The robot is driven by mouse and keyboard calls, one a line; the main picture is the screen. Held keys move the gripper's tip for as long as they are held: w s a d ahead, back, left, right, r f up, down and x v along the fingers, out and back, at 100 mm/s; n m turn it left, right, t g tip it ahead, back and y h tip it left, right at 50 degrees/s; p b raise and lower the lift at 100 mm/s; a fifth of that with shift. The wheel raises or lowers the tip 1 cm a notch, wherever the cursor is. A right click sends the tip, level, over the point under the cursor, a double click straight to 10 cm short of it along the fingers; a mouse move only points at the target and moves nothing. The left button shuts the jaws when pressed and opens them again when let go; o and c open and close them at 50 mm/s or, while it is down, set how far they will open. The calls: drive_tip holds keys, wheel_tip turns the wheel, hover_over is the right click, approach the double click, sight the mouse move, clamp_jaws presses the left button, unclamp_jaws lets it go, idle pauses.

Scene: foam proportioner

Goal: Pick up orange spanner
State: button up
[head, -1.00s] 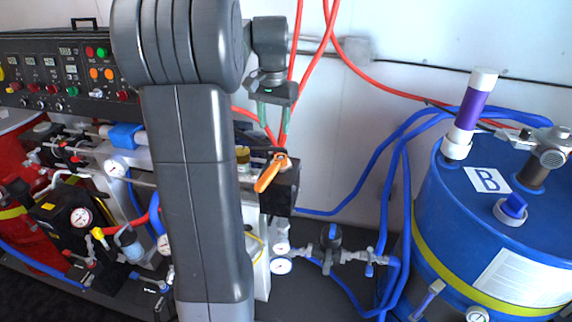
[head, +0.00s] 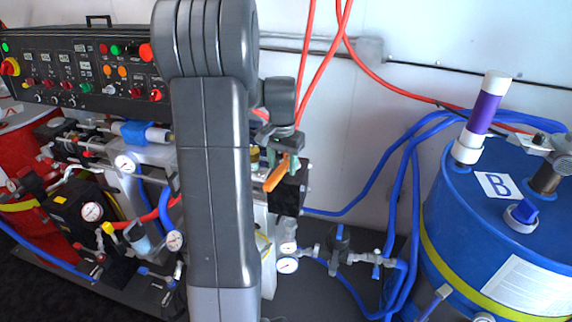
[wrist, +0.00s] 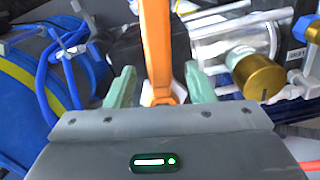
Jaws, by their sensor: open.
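The orange spanner (head: 277,176) shows in the head view by the dark box at the machine's right end, just below my gripper (head: 280,150). In the wrist view the spanner (wrist: 155,45) stands between the two green fingers of my gripper (wrist: 160,85), with a visible gap on each side. Its near end reaches close to the gripper's grey body. My gripper is open and holds nothing. My arm covers part of the machine in the head view.
A blue drum (head: 455,220) marked B stands at right, with blue hoses beside it. The control panel (head: 80,68) is at left. A brass cylinder (wrist: 258,77) sits right of the fingers in the wrist view. Red hoses (head: 315,65) hang behind my gripper.

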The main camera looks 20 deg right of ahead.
sight(282, 166)
clamp_jaws()
wheel_tip(282, 166, up, 10)
idle(0.7)
idle(0.4)
